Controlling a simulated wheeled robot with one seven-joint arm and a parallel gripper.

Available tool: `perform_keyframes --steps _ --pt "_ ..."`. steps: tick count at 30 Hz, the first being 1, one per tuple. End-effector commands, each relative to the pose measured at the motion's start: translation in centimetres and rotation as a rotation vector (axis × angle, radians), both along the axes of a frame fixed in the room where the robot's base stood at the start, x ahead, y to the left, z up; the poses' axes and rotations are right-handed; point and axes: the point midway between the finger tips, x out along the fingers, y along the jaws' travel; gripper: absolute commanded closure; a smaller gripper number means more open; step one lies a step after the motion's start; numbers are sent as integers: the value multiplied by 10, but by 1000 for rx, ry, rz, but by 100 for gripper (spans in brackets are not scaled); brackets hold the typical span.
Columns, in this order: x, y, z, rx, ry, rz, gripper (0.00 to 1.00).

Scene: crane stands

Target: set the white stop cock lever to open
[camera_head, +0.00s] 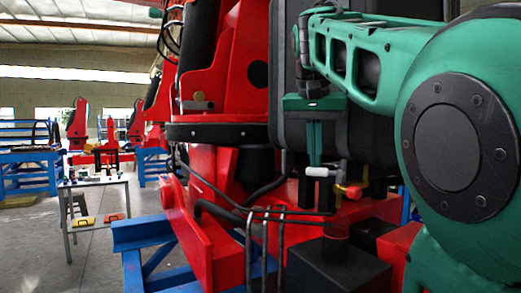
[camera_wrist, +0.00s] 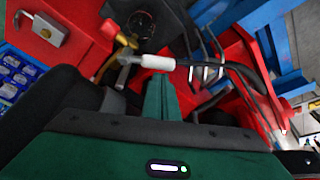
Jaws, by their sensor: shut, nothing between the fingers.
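The white stop cock lever (camera_head: 319,171) lies roughly level in the head view, running left from a small metal valve body with a red and brass fitting (camera_head: 352,191). In the wrist view the white lever (camera_wrist: 157,62) extends right from the brass fitting (camera_wrist: 126,41). My green gripper (camera_head: 315,162) points down with its fingers together and nothing between them. Its tips are right at the lever in the head view. In the wrist view the gripper (camera_wrist: 160,80) ends just below the lever's middle. I cannot tell whether they touch.
Dark hoses (camera_head: 263,212) bend upright left of the valve. A black box (camera_head: 338,266) stands in front, and the red crane frame (camera_head: 215,230) rests on blue beams (camera_head: 140,235). A small table (camera_head: 95,182) stands at the far left. A padlock-like metal block (camera_wrist: 46,28) sits on red metal.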

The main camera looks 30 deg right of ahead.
Motion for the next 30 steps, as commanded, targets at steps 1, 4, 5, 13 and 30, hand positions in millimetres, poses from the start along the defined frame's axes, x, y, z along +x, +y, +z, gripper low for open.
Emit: perform_keyframes --steps 1,4,5,13,30 --pt "0 0 -1 0 0 0 100" --pt "0 0 -1 0 0 0 100" --pt "0 0 -1 0 0 0 100" --pt "0 0 -1 0 0 5 100" --pt "-2 5 -1 0 0 83 100"
